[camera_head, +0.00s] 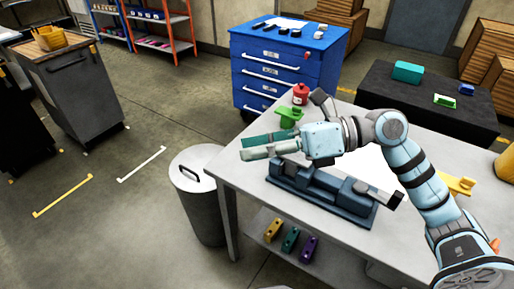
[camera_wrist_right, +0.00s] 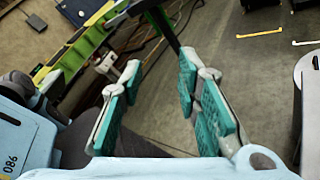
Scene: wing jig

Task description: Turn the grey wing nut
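My right gripper (camera_head: 246,147) reaches leftward above the left part of the white table, its fingers apart. In the right wrist view its two teal-padded fingers (camera_wrist_right: 160,68) are spread with nothing between them but floor and background. A dark blue vise-like fixture (camera_head: 322,195) lies on the table below and in front of the gripper, with a bar and pale end at its right. I cannot pick out the grey wing nut; my right arm covers part of the table. A dark grey piece (camera_head: 321,101) shows partly behind the arm, unclear what it is. My left gripper is not in view.
A green piece (camera_head: 289,117) and a red bottle (camera_head: 300,94) stand at the table's back left. A yellow piece (camera_head: 459,186) lies at the right. A grey bin (camera_head: 200,205) stands by the table's left edge; a blue drawer cabinet (camera_head: 275,70) stands behind.

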